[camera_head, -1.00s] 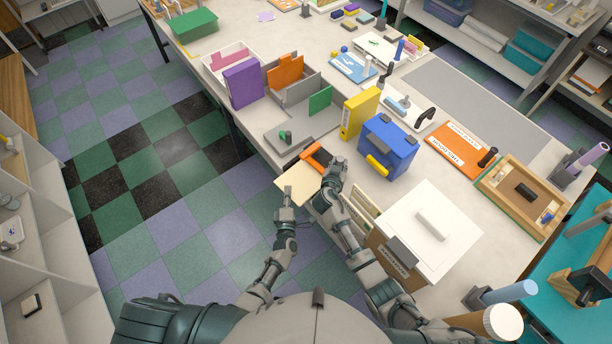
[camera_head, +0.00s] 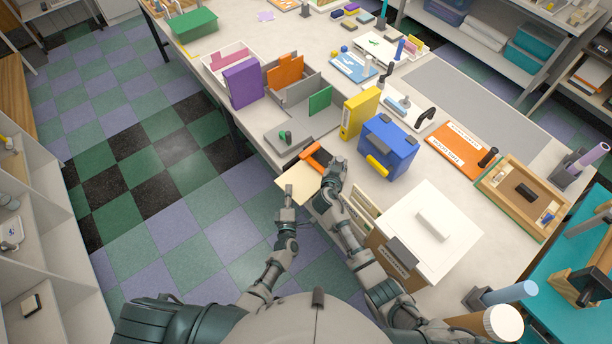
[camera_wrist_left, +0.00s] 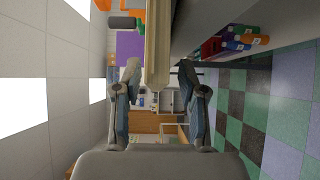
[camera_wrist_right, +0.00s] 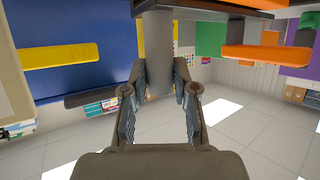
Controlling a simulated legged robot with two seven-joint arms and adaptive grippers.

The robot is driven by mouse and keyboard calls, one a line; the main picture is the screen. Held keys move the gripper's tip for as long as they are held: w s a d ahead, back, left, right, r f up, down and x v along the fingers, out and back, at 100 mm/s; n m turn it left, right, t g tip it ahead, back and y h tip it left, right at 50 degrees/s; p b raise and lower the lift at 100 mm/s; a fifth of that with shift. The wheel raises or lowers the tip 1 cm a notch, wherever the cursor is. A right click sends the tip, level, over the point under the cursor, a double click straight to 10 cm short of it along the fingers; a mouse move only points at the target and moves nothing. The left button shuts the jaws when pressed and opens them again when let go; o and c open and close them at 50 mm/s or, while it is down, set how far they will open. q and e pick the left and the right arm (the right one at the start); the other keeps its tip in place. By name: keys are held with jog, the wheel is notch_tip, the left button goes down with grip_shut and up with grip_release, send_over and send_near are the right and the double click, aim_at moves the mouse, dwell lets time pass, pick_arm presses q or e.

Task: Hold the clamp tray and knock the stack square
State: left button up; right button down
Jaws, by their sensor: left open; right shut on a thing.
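The cream paper stack (camera_head: 295,187) sticks out over the table's front edge. Its pale edge (camera_wrist_left: 158,50) runs between the fingers of my left gripper (camera_wrist_left: 157,82) in the left wrist view; the fingers are open, with gaps at both sides. In the head view my left gripper (camera_head: 288,192) is at the stack's front. The clamp tray is dark, with an orange clamp bar (camera_head: 313,155) that also shows in the right wrist view (camera_wrist_right: 262,53). My right gripper (camera_head: 335,168) is shut on the tray's grey upright handle (camera_wrist_right: 157,50). Its grip hides part of the tray.
A grey plate with a green knob (camera_head: 286,137) lies left of the tray. A yellow binder (camera_head: 360,112) and a blue box (camera_head: 388,145) stand behind. A white-lidded box (camera_head: 425,232) is close on the right of my right arm. Floor is open at the left.

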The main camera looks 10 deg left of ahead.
jog(key=shift+f, duration=0.2)
pick_arm(q)
jog(key=s+d, duration=0.1)
jog(key=s, duration=1)
jog(key=shift+s+d, duration=0.2)
jog(key=shift+s, duration=0.1)
pick_arm(e)
jog(key=c, duration=0.8)
grip_release()
pick_arm(q)
jog(key=shift+f, duration=0.1)
pick_arm(e)
jog(key=shift+s+r, duration=0.1)
jog(key=v, duration=1.1)
jog(key=shift+s+r, duration=0.15)
jog(key=shift+s, duration=0.2)
pick_arm(q)
jog(key=shift+s, duration=0.1)
